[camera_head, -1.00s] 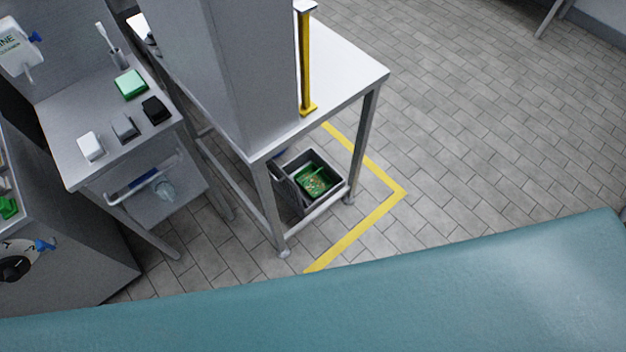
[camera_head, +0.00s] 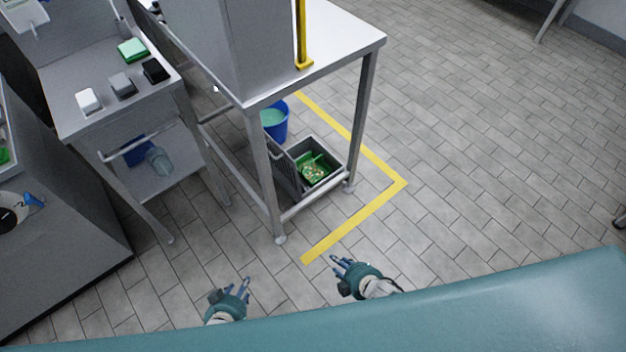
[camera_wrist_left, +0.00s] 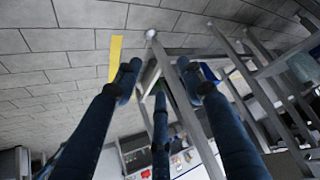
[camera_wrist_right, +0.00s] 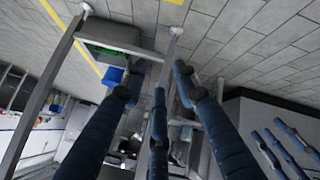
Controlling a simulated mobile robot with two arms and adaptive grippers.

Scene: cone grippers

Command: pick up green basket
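The green basket (camera_head: 313,168) lies inside a grey bin (camera_head: 333,179) on the low shelf of the steel table. Small light bits show in it. In the right wrist view a green patch (camera_wrist_right: 112,49) shows at the grey bin. My right gripper (camera_head: 340,263) is below the table's front corner, apart from the basket, with its fingers spread and empty. My left gripper (camera_head: 232,286) is farther left over the floor, also spread and empty, as the left wrist view shows. The table legs and bin walls hide part of the basket.
The steel table (camera_head: 340,60) stands over the bin, with legs at its corners. A blue bucket (camera_head: 275,122) is behind the bin. A yellow floor line (camera_head: 350,220) runs around the table. A steel cart (camera_head: 110,110) stands left. Floor to the right is clear.

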